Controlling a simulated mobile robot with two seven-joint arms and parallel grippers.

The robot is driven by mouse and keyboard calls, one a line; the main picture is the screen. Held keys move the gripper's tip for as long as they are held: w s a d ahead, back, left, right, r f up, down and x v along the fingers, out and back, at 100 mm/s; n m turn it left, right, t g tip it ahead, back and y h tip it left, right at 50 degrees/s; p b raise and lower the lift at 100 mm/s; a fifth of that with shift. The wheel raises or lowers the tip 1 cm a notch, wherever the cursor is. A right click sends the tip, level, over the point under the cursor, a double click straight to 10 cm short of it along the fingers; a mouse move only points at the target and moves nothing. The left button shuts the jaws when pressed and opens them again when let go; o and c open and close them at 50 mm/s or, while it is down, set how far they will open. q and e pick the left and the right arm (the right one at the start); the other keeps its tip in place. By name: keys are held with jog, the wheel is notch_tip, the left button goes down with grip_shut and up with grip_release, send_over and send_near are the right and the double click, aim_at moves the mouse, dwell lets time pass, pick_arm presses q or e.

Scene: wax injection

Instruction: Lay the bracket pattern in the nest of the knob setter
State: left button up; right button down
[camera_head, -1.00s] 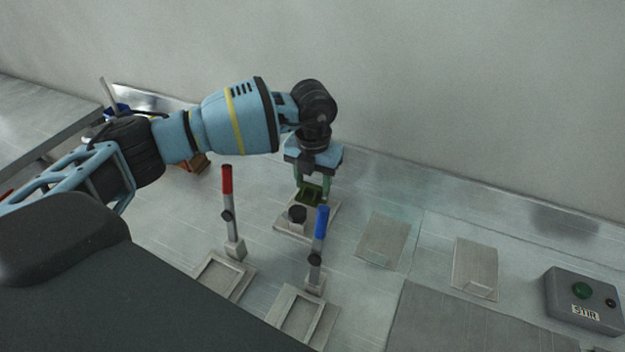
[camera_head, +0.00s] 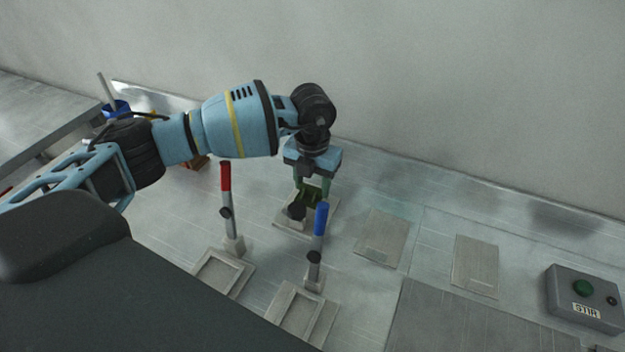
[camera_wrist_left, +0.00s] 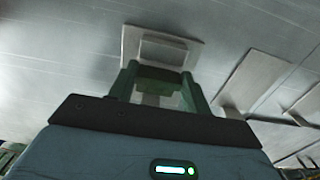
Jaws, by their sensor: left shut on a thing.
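The green bracket pattern (camera_head: 309,196) is in my left gripper (camera_head: 311,189), which points down near the back wall. In the left wrist view a dark green band, which looks like the pattern (camera_wrist_left: 157,73), spans between the two green fingers. Below it is a pale base plate (camera_head: 281,216) with a black round knob in front, seemingly the knob setter; it also shows in the left wrist view (camera_wrist_left: 133,43) with a raised block. The pattern is just behind the knob in the head view. I cannot tell whether it touches the nest. My right gripper is out of view.
A red-handled lever (camera_head: 226,180) and a blue-handled lever (camera_head: 321,220) stand upright in front of the setter. Flat pale plates (camera_head: 383,238) lie to the right. A grey STIR button box (camera_head: 583,300) is at far right. A blue cup (camera_head: 117,107) stands at the back left.

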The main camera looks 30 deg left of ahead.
pick_arm(q)
jog(key=shift+f, duration=0.3)
jog(key=o, duration=1)
notch_tip(320, 180, up, 8)
jog(key=shift+f, duration=0.1)
jog(key=shift+f, duration=0.1)
dwell(0.5)
